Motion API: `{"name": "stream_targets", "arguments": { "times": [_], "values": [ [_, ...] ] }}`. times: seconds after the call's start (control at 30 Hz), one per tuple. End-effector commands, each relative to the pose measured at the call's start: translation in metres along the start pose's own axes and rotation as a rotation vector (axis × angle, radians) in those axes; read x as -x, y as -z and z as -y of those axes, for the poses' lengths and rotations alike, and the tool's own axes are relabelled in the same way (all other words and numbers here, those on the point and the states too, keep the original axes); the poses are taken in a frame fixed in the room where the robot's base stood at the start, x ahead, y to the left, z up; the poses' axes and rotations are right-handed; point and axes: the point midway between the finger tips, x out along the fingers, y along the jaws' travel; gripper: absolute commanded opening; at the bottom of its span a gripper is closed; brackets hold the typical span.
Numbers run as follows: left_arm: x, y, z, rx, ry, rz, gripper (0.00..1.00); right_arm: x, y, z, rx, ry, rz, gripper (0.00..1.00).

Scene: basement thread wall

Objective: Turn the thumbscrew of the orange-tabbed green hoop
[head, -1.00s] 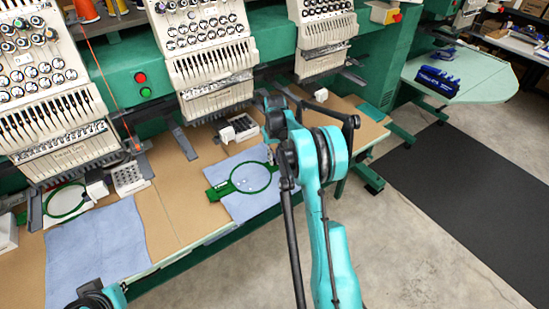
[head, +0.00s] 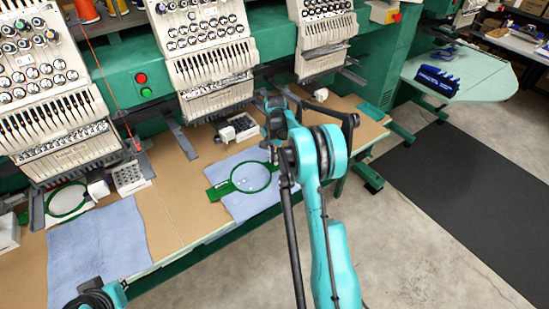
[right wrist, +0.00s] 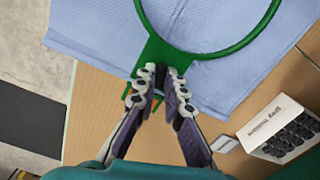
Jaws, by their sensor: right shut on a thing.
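A green hoop (head: 271,180) lies on a light blue cloth (head: 243,208) on the tan table, with a green bracket reaching out to its left. In the right wrist view the hoop's ring (right wrist: 213,57) narrows into a green neck at my fingertips. My right gripper (right wrist: 165,72) is shut at this neck, on the hoop's thumbscrew, which is hidden between the fingers. In the head view my right arm covers the hoop's right side and the gripper is hard to see. My left gripper is out of view; only part of my left arm shows.
A white box with dark round cells (right wrist: 285,130) stands close to my right gripper; a similar box (head: 129,178) stands further left. Another green hoop (head: 67,200) is under the left machine head. Embroidery heads (head: 208,50) hang above the table's back. The front right floor is clear.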

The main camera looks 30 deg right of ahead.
Motion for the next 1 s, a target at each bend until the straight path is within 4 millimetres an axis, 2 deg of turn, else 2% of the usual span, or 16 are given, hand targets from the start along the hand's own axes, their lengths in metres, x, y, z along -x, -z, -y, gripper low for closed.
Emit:
{"name": "stream_targets", "arguments": {
  "times": [0.4, 1.0],
  "values": [
    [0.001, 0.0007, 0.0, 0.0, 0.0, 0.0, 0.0, 0.0001, -0.0001, 0.0001, -0.225, 0.001, 0.0, 0.0],
    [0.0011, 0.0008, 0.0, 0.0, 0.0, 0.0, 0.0, 0.0001, -0.0002, 0.0, -0.27, 0.001, 0.0, 0.0]
  ]
}}
